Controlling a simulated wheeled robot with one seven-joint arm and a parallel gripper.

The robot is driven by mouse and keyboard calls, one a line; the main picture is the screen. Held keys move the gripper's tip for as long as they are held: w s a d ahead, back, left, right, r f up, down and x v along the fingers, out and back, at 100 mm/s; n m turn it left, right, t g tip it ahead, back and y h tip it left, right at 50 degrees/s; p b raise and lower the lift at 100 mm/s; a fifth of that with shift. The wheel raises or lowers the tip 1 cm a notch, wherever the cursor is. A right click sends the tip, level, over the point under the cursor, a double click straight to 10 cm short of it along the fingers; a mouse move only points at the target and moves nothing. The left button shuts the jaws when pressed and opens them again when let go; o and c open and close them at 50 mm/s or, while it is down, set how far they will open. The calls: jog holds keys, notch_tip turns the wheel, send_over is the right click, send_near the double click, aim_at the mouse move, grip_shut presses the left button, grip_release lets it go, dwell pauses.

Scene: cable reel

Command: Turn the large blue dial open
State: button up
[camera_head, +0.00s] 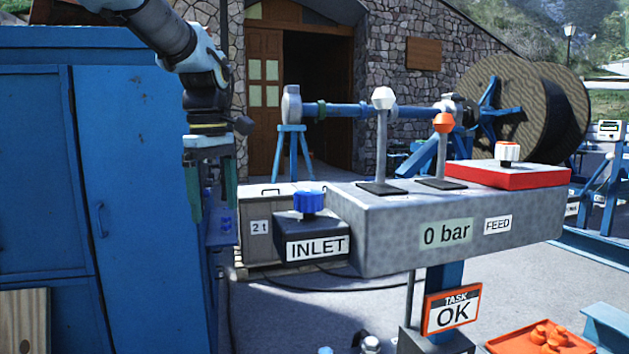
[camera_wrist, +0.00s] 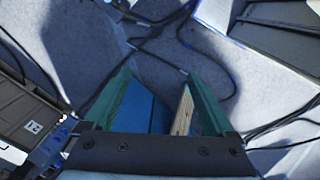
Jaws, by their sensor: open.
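The large blue dial (camera_head: 309,201) sits on top of the dark box labelled INLET (camera_head: 284,229), left of the grey control block. My gripper (camera_head: 211,205) points down to the left of the dial, in front of the blue cabinet, with a clear gap between them. Its two green fingers are apart, and I see nothing held between them. In the wrist view my gripper (camera_wrist: 158,82) also shows spread over ground and cables. I cannot make out the dial in the wrist view.
The grey control block (camera_head: 385,225) reads 0 bar and carries white-topped (camera_head: 383,98) and orange-topped (camera_head: 443,123) levers. A red plate (camera_head: 480,175) bears a red-and-white knob (camera_head: 508,152). A blue cabinet (camera_head: 130,150) stands left; a 2t crate (camera_head: 258,252) stands behind the box.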

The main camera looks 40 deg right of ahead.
jog(key=s+d+r+n, duration=0.1)
jog(key=s+d+r, duration=0.6)
jog(key=d+r, duration=0.1)
jog(key=n, duration=0.1)
send_near(309, 192)
jog(key=f, duration=0.4)
jog(key=f+p, duration=0.1)
jog(key=f, duration=0.4)
jog(key=shift+w+d+f, duration=0.15)
jog(key=shift+w+f, duration=0.05)
jog(key=shift+c, duration=0.3)
jog(key=c, duration=1.3)
